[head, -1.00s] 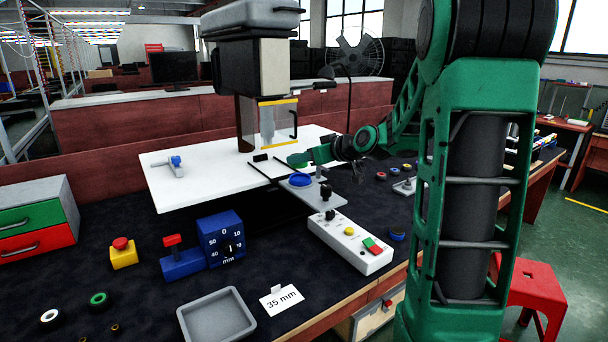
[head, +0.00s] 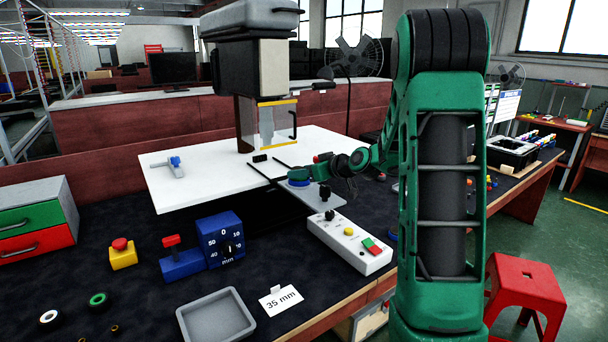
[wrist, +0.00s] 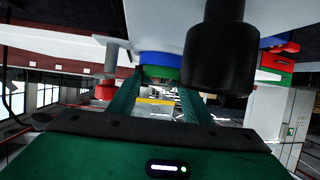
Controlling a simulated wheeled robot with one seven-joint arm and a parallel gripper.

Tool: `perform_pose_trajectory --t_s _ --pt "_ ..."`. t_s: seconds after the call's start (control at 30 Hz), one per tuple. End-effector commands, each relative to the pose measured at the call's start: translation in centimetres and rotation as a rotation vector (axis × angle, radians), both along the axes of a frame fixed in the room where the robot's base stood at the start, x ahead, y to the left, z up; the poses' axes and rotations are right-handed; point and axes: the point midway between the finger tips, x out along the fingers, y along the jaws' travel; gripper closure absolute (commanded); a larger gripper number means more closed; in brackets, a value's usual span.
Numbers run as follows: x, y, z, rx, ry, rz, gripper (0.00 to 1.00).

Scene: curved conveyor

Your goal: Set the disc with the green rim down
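The disc with the green rim (wrist: 161,74) shows between the two green fingers of my gripper (wrist: 161,82) in the wrist view. The fingers sit close against its sides and appear shut on it. The wrist picture looks upside down. The disc lies against a round blue seat (wrist: 158,58), directly over it; I cannot tell whether it bears its full weight there. In the head view my gripper (head: 303,174) is low over the blue seat (head: 299,184) on the grey slide plate (head: 322,201), and mostly hides the disc.
A black knob (head: 325,192) stands on the plate close to my gripper. A white control box (head: 349,243) is in front. The white machine table (head: 205,171) and press (head: 268,125) are behind. A grey tray (head: 216,316) and another green-marked ring (head: 97,299) lie front left.

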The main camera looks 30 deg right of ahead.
Motion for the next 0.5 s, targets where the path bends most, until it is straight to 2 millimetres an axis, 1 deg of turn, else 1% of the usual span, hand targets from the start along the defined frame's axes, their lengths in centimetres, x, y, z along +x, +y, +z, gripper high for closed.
perform_pose_trajectory --t_s 0.03,0.07,0.5 --pt "-0.17 -0.01 -0.65 0.004 0.014 -0.001 0.44" --pt "-0.17 -0.01 -0.65 0.004 0.014 -0.001 0.37" --pt "-0.22 -0.08 -0.33 0.002 0.008 -0.002 0.37"
